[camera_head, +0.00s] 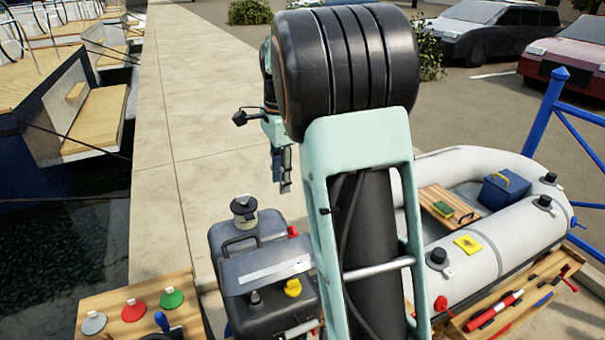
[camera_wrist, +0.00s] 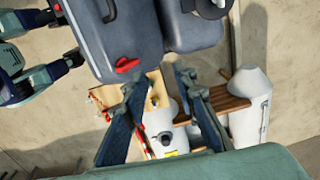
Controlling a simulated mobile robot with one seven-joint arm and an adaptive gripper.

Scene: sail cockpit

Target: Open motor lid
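A dark grey motor casing (camera_head: 262,285) stands below and left of my arm in the head view. In the wrist view, a grey casing (camera_wrist: 120,40) with a red latch (camera_wrist: 127,65) lies at the top, beside a second grey body. My gripper (camera_head: 285,188) hangs above the casing in the head view. In the wrist view its two dark blue fingers (camera_wrist: 160,80) are spread and empty, with the red latch just beyond the left fingertip.
A white inflatable boat (camera_head: 490,245) with a blue box (camera_head: 503,188) lies to the right. A wooden tray (camera_head: 515,300) with tools is at the lower right. Pavement behind the casing is clear.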

